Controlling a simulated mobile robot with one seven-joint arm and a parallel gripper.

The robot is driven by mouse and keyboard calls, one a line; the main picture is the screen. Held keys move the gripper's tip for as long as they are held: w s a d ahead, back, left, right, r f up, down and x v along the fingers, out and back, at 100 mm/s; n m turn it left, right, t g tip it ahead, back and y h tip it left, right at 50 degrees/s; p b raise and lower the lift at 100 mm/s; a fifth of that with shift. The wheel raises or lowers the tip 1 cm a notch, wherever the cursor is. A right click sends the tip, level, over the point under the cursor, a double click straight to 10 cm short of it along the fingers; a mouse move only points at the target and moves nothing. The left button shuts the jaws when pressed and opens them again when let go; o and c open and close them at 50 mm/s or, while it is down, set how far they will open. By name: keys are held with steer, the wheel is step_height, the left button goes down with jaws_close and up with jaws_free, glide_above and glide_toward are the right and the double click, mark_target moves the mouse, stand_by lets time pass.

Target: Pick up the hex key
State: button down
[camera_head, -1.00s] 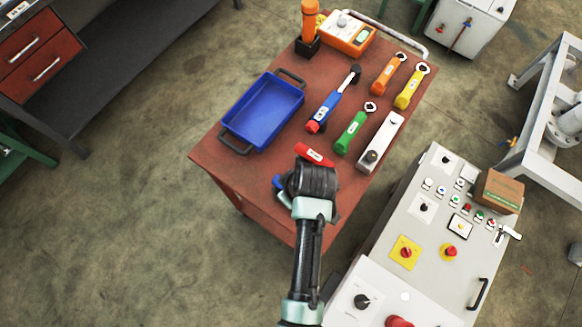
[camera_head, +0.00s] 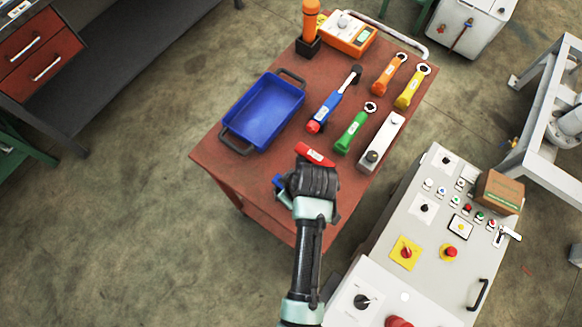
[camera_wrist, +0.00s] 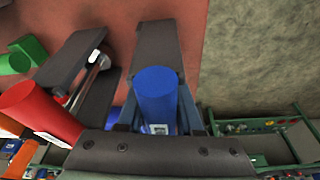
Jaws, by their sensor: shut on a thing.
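My gripper (camera_head: 312,180) is low over the near end of the red-brown table. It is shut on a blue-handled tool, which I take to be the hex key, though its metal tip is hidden. The handle (camera_wrist: 155,95) points up toward the wrist camera, against a dark finger. In the head view only a bit of blue (camera_head: 277,181) shows at the gripper's left side. A red-handled tool (camera_head: 314,155) lies just beyond the gripper. Its red handle also shows in the wrist view (camera_wrist: 38,108), with a metal shaft beside it.
A blue tray (camera_head: 262,110) is at the table's left. A control console (camera_head: 430,230) stands at the right.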

steer(key=shift+r, duration=0.1)
step_height(320, 180, up, 9)
steer(key=shift+f+b, duration=0.1)
steer(key=shift+b, duration=0.25)
steer(key=shift+r, duration=0.55)
